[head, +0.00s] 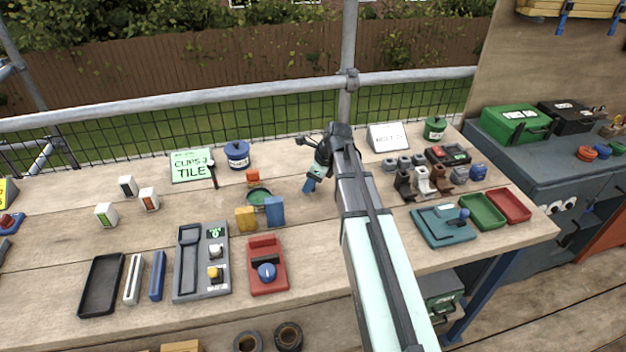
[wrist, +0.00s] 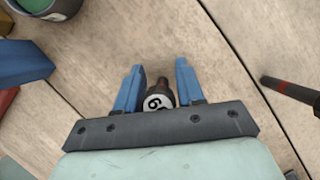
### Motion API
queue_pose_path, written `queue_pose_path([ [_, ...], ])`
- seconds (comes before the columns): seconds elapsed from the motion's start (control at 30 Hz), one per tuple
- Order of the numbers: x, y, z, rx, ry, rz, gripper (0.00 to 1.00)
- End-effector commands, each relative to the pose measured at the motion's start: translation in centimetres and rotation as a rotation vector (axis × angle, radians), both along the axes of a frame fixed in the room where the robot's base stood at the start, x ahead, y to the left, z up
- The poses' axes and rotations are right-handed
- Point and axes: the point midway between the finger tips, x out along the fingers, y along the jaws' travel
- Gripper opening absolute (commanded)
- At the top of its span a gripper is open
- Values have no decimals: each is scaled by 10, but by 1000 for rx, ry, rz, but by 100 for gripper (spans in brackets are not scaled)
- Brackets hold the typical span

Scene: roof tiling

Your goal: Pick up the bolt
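A small dark piece with a brown tip and a white disc marked with a digit, which looks like the bolt (wrist: 160,97), stands or lies on the wooden bench between my fingers in the wrist view. My gripper (wrist: 158,82) has its two blue fingers apart, one on each side of the piece, with narrow gaps showing. The gripper also shows in the head view (head: 309,186), pointing down at the middle of the bench. The bolt cannot be made out there, and its lower part is hidden by the gripper's edge in the wrist view.
A green bowl (head: 258,195) and a blue block (head: 275,211) stand left of the gripper. A dark rod with a red band (wrist: 292,92) lies to the right in the wrist view. Bare wood surrounds the fingers.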

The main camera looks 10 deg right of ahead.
Motion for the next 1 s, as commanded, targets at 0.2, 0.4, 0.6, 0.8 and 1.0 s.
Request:
queue_pose_path([
  [0.2,0,0,0,0,0,0,17],
  [0.4,0,0,0,0,0,0,0],
  [0.6,0,0,0,0,0,0,0],
  [0.8,0,0,12,0,0,0,0],
  [1.0,1,0,41,0,-2,0,0],
])
